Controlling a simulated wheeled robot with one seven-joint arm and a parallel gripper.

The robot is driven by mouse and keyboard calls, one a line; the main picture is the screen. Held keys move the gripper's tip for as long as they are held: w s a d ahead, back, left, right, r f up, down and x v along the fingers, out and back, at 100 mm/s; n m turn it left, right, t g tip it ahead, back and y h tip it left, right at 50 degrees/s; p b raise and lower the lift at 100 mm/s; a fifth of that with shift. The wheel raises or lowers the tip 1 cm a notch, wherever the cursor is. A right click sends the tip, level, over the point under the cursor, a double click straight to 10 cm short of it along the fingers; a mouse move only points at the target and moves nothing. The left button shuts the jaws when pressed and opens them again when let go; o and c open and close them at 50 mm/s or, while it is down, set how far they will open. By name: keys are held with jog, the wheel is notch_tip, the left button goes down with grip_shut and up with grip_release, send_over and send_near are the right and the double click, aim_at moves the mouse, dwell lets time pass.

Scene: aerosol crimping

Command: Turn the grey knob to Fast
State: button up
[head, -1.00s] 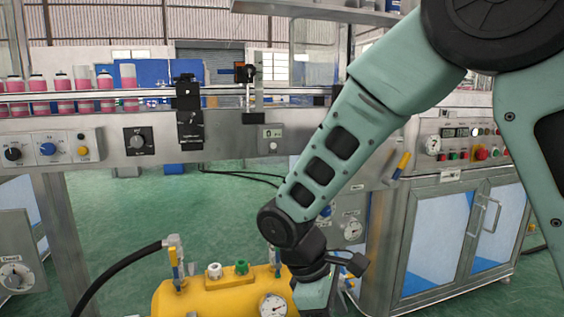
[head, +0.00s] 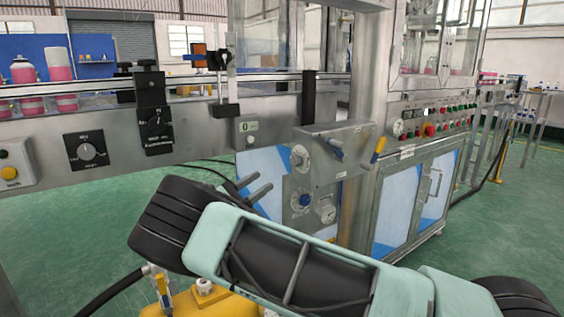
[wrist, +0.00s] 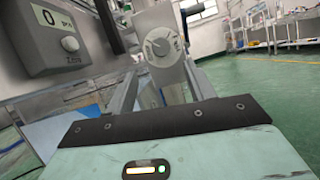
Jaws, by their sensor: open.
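A grey knob (head: 300,158) sits on the left part of a steel panel, right of the counter box. In the wrist view a grey round knob (wrist: 160,45) on a light plate shows ahead, between my fingers; the lettering around it is too small to read. Its pointer setting cannot be made out. My gripper (head: 263,180) is open and empty, below and left of the panel in the head view, apart from the knob. It also shows in the wrist view (wrist: 162,68), with a finger on each side of the knob in the picture.
A counter box (head: 246,133) reading 0 hangs left of the panel. A yellow-handled lever (head: 378,150) and a blue-handled one (head: 333,149) stick out right of the knob. A blue knob (head: 304,200) and gauge (head: 326,213) are below. A yellow unit (head: 205,300) stands low in front.

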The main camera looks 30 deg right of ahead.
aim_at(293, 161)
jog(key=b+x, duration=0.2)
jog(key=x, duration=0.9)
jog(key=shift+d, duration=0.2)
jog(key=c, duration=1)
